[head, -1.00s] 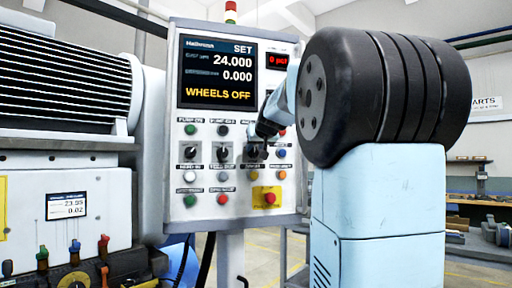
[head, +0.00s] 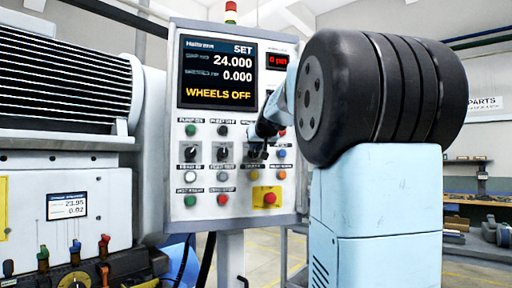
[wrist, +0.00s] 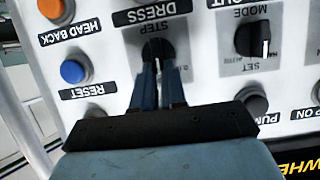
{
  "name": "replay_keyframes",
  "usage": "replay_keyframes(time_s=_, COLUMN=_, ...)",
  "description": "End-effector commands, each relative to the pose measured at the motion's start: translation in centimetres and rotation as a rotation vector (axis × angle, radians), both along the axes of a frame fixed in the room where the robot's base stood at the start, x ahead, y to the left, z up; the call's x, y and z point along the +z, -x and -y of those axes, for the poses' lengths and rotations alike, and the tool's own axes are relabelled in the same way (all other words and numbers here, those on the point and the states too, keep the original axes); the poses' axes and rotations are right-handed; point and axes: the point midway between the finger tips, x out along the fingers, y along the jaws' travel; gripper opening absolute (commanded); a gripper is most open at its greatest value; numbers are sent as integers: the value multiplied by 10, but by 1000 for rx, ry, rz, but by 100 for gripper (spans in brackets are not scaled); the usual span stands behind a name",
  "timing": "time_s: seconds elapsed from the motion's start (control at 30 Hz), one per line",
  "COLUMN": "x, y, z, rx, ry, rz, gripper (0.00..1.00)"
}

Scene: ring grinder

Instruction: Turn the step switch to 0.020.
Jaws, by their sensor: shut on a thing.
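The step switch (wrist: 157,52) is a round black knob on the grey control panel, under the word STEP in the wrist view, which shows the panel turned over. My gripper (wrist: 162,72) is shut on this knob, with its two blue fingers on either side. The fingers hide part of the dial scale, and I cannot read which mark the knob points to. In the head view my gripper (head: 258,152) is at the right knob of the row and mostly covers it. The screen (head: 218,72) reads SET, 24.000, 0.000 and WHEELS OFF.
The mode knob (wrist: 253,38) sits close beside the step switch in the wrist view. A blue reset button (wrist: 74,72) and an orange head back button (wrist: 52,8) are on the other side. A red button on a yellow plate (head: 267,197) is lower on the panel.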

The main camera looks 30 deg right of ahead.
Motion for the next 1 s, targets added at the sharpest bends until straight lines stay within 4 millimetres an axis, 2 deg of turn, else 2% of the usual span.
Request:
replay_keyframes(time_s=0.37, x=0, y=1, z=2, rx=-1, ry=-132, rz=31, gripper=0)
replay_keyframes(time_s=1.0, x=-7, y=3, z=15, rx=0, ry=-657, rz=152, gripper=0)
